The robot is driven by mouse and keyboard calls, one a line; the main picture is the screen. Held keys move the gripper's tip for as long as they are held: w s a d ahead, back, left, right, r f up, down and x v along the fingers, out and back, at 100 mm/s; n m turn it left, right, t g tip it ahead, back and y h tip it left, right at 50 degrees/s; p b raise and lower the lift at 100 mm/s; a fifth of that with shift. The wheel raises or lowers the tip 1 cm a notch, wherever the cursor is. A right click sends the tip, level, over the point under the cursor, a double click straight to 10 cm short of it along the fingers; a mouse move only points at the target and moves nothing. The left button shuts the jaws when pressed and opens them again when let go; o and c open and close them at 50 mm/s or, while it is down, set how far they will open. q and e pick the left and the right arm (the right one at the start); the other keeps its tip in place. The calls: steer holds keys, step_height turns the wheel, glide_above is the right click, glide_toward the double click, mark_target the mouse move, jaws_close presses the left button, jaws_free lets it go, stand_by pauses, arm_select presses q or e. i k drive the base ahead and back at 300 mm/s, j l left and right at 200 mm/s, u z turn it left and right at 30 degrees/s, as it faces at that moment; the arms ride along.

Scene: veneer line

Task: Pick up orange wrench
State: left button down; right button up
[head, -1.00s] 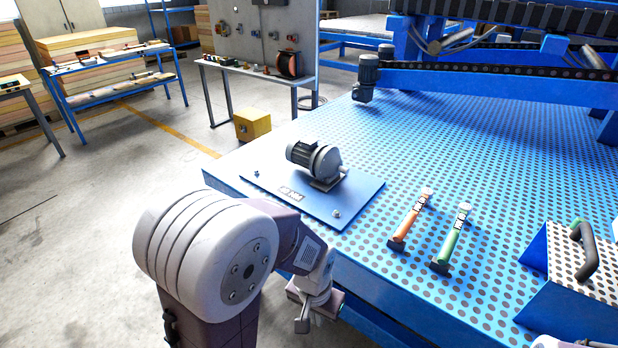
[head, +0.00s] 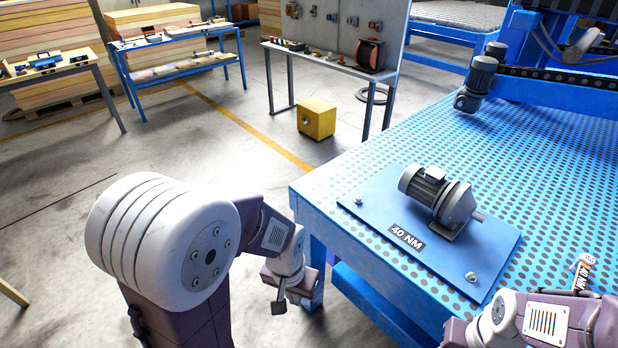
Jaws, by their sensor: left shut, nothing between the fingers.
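A wrench (head: 582,272) lies on the blue table at the right edge of the head view. Only its upper end shows, with a pale head, a label and a bit of orange; my right arm covers the rest. My left gripper (head: 279,304) is shut and empty, hanging beside the table's near left corner, far left of the wrench. My right arm comes in at the lower right, in front of the wrench. Its fingers do not show.
A grey motor (head: 440,200) sits on a blue plate (head: 380,224) marked 40 NM on the perforated blue table (head: 420,148). A yellow box (head: 316,118) stands on the floor by a bench (head: 330,62).

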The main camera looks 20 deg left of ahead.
mark_target(582, 264)
steer(key=i+j+u, duration=0.15)
steer(key=j, duration=0.2)
steer(key=z, duration=1.75)
